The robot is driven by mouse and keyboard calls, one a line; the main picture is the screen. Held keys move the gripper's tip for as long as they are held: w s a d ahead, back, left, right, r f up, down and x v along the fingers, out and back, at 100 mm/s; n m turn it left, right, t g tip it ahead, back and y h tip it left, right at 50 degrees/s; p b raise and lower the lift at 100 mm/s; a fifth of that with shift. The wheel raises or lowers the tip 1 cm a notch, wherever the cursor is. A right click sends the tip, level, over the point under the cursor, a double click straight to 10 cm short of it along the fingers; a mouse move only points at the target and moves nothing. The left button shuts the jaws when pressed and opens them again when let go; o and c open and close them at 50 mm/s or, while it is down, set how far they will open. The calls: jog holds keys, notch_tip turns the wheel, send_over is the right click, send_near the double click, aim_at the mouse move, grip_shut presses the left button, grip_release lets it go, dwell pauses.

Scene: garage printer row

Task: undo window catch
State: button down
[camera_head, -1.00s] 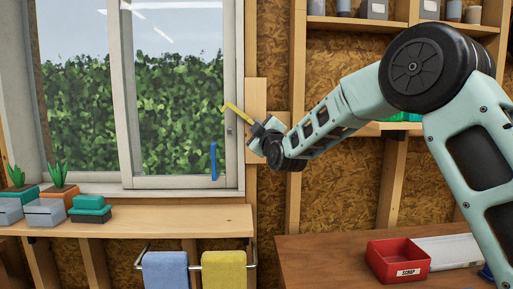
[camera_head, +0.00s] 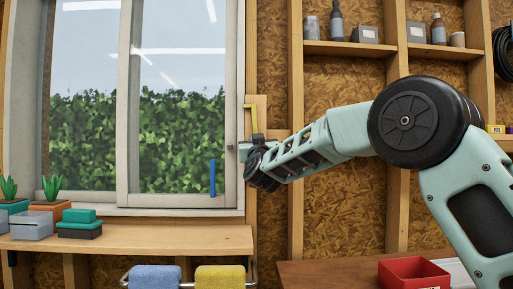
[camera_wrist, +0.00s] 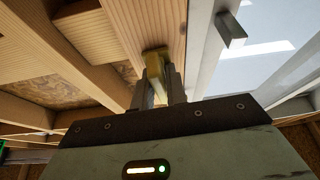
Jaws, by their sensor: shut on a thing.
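The window (camera_head: 130,110) has a white frame and a sliding sash with a blue upright handle (camera_head: 212,178). The yellow catch lever (camera_head: 254,118) stands upright on a wooden post just right of the frame, with a short bend to the left at its top. My gripper (camera_head: 247,148) is at the lever's lower end. In the wrist view my gripper (camera_wrist: 164,85) is shut on the yellow catch lever (camera_wrist: 154,66), which lies between the two grey fingers. A grey block (camera_wrist: 231,29) sits on the white frame, apart from the lever. The lever's pivot is hidden.
A wooden sill shelf (camera_head: 130,239) below the window holds plants and small boxes. A rail with a blue towel (camera_head: 154,277) and a yellow towel (camera_head: 220,277) hangs under it. A red bin (camera_head: 412,272) sits on the bench at lower right. Shelves with bottles are above.

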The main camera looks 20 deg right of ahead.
jog(key=shift+f+m+h, duration=0.1)
jog(key=shift+m+h, duration=0.3)
jog(key=shift+m, duration=0.4)
jog(key=c, duration=1.5)
grip_release()
jog(key=b+v, duration=0.4)
jog(key=v, duration=1.3)
jog(key=shift+s, duration=0.15)
jog(key=shift+s, duration=0.1)
